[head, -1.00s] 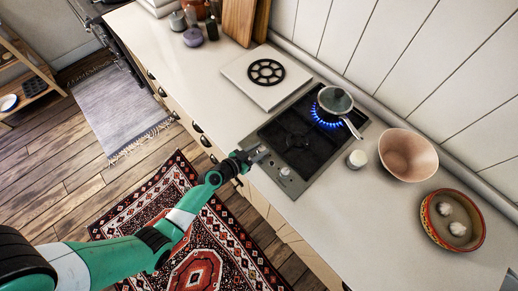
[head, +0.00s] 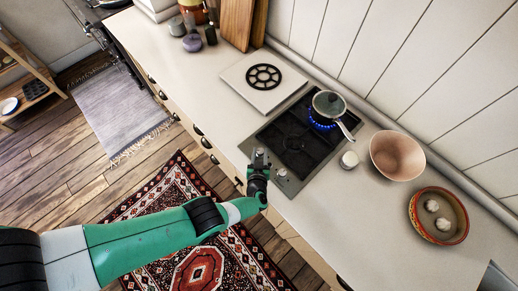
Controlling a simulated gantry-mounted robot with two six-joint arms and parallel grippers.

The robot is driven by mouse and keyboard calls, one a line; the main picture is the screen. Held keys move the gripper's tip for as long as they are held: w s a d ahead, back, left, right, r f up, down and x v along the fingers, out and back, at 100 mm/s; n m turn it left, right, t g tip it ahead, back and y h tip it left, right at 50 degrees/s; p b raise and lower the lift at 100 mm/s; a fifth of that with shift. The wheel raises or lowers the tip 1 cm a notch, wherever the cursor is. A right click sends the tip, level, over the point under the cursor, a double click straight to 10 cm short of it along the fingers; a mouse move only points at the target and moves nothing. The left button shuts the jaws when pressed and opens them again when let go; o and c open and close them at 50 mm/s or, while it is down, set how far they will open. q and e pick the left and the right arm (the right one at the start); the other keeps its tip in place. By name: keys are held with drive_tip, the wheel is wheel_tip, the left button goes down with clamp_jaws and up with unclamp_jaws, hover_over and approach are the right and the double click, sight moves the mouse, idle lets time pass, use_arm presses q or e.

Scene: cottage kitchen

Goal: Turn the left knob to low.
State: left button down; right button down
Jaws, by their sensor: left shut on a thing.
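The cooktop (head: 308,160) is set in the counter, with its control strip along the near edge. My left gripper (head: 259,158) is at the left end of that strip, shut on the left knob, which its fingers mostly hide. The right knob (head: 282,173) is beside it, uncovered. The knob's exact angle is too small to read. My right gripper is out of view.
A pale square board (head: 243,86) with a black round trivet (head: 263,77) lies left of the cooktop. The front counter is clear.

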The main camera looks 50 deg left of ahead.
use_arm(q)
drive_tip(key=n+g+y+b, duration=0.1)
drive_tip(key=n+g+b, duration=0.1)
drive_tip(key=b, duration=0.1)
drive_tip(key=n+g+y+b, duration=0.1)
drive_tip(key=b, duration=0.1)
drive_tip(key=shift+w+d+f+n+y, duration=0.2)
drive_tip(key=shift+w+f+n+y, duration=0.05)
drive_tip(key=shift+w+n+y, duration=0.05)
drive_tip(key=shift+r+n+g+y+b, duration=0.35)
drive_tip(key=shift+n+g+b, duration=0.3)
drive_tip(key=shift+b, duration=0.5)
drive_tip(key=c, duration=0.5)
unclamp_jaws()
drive_tip(key=shift+f, duration=0.1)
drive_tip(key=p+v, duration=0.4)
drive_tip(key=v, duration=0.7)
drive_tip(key=shift+w, duration=0.1)
drive_tip(key=shift+d+r, duration=0.2)
drive_tip(key=shift+d, duration=0.05)
